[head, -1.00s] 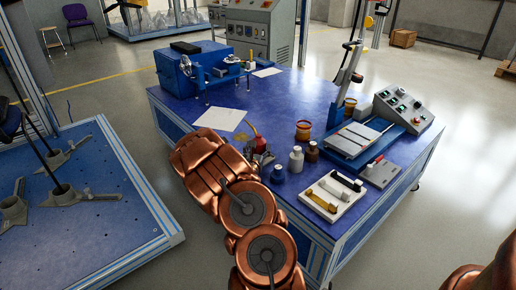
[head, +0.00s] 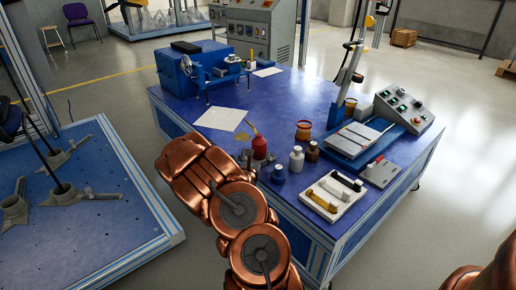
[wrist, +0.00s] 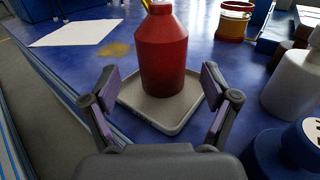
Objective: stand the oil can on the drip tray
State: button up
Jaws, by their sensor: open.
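The oil can (wrist: 163,55) is a red bottle-shaped can with a yellow spout. It stands upright on the drip tray (wrist: 133,100), a shallow grey square tray, in the wrist view. In the head view the oil can (head: 259,147) shows near the left edge of the blue table, beyond my arm. My gripper (wrist: 160,88) is open, its fingers spread on either side of the near part of the tray, apart from the can.
A white bottle (head: 296,159), a brown bottle (head: 312,151) and a blue container (head: 278,174) stand to the right of the can. A yellowish patch (wrist: 114,48) and white paper (wrist: 75,33) lie to its left. A white tray of parts (head: 334,194) is farther right.

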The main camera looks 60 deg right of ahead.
jog(key=shift+f+v, duration=0.25)
jog(key=shift+v, duration=0.9)
jog(key=shift+p+v, duration=0.4)
jog(key=shift+v, duration=0.4)
